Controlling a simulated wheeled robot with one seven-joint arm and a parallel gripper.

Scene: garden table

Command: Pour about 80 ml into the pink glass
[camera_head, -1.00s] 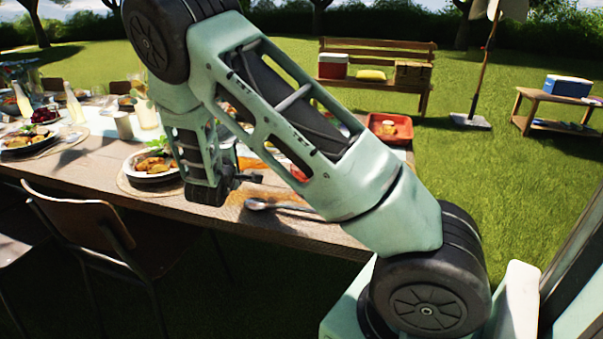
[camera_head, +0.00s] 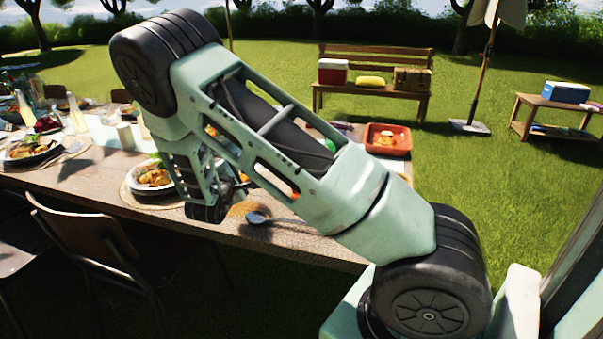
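My arm crosses the middle of the view, and my gripper (camera_head: 240,184) is low over the table's near side, mostly hidden behind my arm links. I cannot tell whether its fingers are open or shut, or whether they hold anything. I cannot make out a pink glass; part of the tabletop is hidden behind my arm. Bottles with pale yellow liquid stand at the far left, one bottle (camera_head: 77,112) behind the plates and another bottle (camera_head: 25,107) further left.
A chair (camera_head: 85,235) stands at the near side.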

